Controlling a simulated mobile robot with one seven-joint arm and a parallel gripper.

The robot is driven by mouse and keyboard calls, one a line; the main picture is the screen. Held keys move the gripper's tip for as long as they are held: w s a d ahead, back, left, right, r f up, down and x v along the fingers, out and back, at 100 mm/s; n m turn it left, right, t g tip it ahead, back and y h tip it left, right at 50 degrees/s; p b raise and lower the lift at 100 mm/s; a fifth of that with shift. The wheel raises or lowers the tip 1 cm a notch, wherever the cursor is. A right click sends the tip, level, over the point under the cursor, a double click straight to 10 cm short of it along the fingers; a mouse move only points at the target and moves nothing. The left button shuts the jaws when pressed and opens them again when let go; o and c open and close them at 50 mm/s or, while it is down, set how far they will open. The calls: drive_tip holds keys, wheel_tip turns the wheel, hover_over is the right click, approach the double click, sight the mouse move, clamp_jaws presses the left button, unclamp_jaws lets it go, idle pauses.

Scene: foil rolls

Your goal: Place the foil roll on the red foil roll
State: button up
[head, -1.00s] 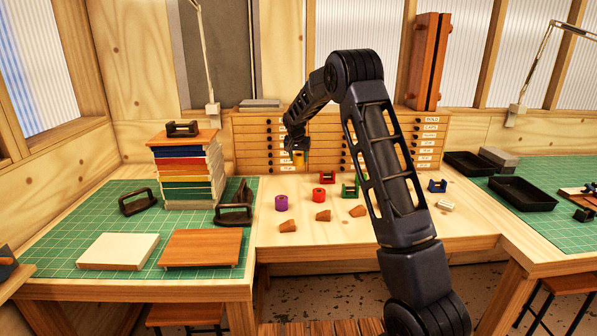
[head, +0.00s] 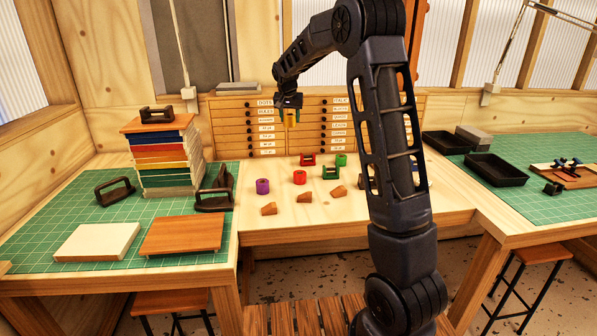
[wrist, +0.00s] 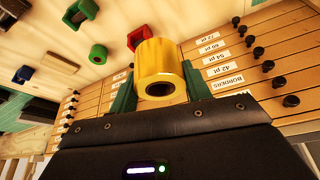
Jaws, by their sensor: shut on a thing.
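My gripper (head: 290,113) is shut on a yellow foil roll (wrist: 165,66), held in the air in front of the drawer cabinet. In the wrist view the roll sits between the green fingers, its dark hole facing the camera. The red foil roll (head: 299,177) stands on the wooden table, below the gripper in the head picture, with clear air between them.
A purple roll (head: 262,186) stands left of the red one. A red holder (head: 307,160) and a green holder (head: 330,172) are close behind and to the right. Brown wedges (head: 304,197) lie in front. The drawer cabinet (head: 235,125) stands behind.

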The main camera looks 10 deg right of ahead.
drive_tip(key=r, duration=0.1)
hover_over(300, 171)
drive_tip(key=s, duration=0.1)
drive_tip(key=f, duration=1.9)
drive_tip(key=shift+s+a+f, duration=0.15)
drive_tip(key=shift+s+f, duration=0.05)
drive_tip(key=shift+f, duration=0.1)
drive_tip(key=shift+f, duration=0.1)
drive_tip(key=o, duration=1)
drive_tip(key=shift+o, duration=0.2)
